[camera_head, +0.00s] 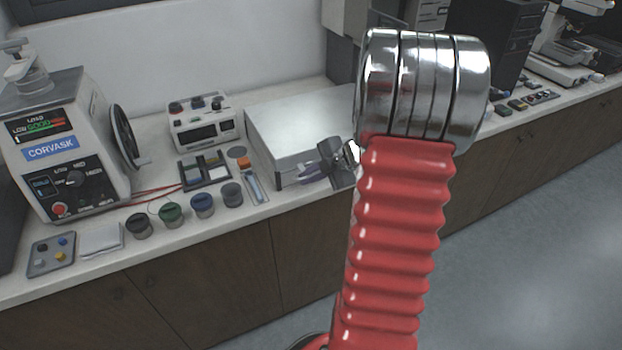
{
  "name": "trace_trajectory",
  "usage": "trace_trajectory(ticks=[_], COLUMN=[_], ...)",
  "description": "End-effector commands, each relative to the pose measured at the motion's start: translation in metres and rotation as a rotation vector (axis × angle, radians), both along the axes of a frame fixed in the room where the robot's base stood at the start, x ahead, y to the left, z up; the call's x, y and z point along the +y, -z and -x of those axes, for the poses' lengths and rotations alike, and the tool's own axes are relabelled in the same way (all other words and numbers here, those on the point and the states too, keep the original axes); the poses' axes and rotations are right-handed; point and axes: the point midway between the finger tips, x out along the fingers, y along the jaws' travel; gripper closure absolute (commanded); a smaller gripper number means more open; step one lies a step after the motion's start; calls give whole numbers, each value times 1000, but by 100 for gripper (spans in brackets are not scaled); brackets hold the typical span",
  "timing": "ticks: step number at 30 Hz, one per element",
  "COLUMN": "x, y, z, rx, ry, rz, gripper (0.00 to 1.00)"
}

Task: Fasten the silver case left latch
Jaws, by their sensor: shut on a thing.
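The silver case (292,112) sits on the white counter with its lid down. My gripper (312,172), dark grey and small in this view, is at the lower part of the case's front face. Its jaws are shut on a small part at the case front, which appears to be the left latch. The jaws cover most of that part, so its exact position cannot be told. My red ribbed arm with shiny metal rings hides the right end of the case.
Left of the case are a blue-grey strip tool (255,187), a divided tray (205,171), several small dark-lidded jars (171,213) and a white meter box (204,122). A CORVASK machine (70,150) stands at far left. The counter's front edge runs just before the case.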

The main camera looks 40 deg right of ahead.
Motion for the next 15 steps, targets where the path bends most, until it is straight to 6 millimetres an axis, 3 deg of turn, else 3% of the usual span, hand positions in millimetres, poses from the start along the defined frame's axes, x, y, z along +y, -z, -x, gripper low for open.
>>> trace_trajectory(ticks=[1, 15], x=[8, 5], y=[1, -7], z=[-2, -10], rx=[25, 251], ry=[-19, -16], rz=[-17, -83], gripper=[100, 100])
